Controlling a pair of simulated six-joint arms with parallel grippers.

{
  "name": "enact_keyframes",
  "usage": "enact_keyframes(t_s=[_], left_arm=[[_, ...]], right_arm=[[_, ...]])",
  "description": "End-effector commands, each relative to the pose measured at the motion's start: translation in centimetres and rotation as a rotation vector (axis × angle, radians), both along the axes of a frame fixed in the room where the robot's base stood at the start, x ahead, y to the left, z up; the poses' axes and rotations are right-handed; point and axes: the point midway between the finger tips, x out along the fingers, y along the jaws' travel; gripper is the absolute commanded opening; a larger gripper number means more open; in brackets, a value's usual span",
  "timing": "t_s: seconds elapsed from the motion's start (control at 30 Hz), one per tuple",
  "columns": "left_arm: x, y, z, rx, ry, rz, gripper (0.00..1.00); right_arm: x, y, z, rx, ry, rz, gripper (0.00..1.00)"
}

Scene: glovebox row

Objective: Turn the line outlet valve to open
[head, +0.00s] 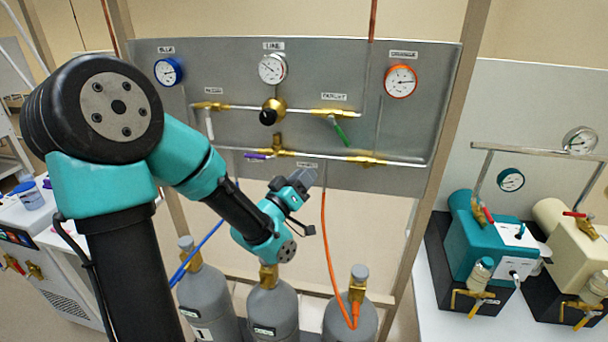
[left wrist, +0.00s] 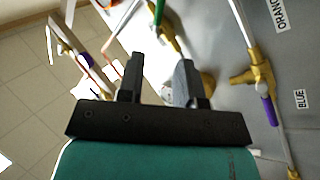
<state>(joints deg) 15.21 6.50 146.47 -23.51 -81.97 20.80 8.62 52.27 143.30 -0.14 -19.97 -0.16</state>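The grey valve panel (head: 230,68) carries several brass valves with coloured levers. The upper right valve has a green lever (head: 341,131) slanting down and right; the label above it seems to read OUTLET but is small. The green lever also shows at the top of the left wrist view (left wrist: 158,12), beyond the fingers. My left gripper (head: 303,177) is in front of the panel's lower edge, below and left of the green lever. In the left wrist view its fingers (left wrist: 158,82) are apart with nothing held between them. My right gripper is not in view.
A purple lever (head: 258,156) and a white lever (head: 209,124) are on other valves nearby. An orange hose (head: 325,232) hangs close to my left gripper. Grey cylinders (head: 273,312) stand below. Teal and cream pumps (head: 484,237) stand on the right bench.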

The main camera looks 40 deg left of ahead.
Motion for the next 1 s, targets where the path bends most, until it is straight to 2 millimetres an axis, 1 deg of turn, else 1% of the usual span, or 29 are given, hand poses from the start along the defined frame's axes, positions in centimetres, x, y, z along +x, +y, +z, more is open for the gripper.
enact_keyframes(t_s=[0.03, 0.17, 0.33, 0.9, 1.0], left_arm=[[0.0, 0.0, 0.0, -0.007, 0.0, -0.002, 0.28], [0.2, 0.2, -0.1, -0.073, 0.004, -0.024, 0.16], [0.5, 0.6, -0.5, -0.278, 0.014, -0.093, 0.0], [2.1, 2.5, -2.0, -1.197, 0.057, -0.408, 0.0], [2.3, 2.8, -2.2, -1.334, 0.062, -0.454, 0.0]], right_arm=[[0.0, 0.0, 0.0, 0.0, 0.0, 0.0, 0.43], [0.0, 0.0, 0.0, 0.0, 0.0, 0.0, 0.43], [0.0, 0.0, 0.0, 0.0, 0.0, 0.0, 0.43], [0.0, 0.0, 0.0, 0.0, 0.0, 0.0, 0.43], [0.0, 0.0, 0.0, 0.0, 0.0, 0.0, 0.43]])
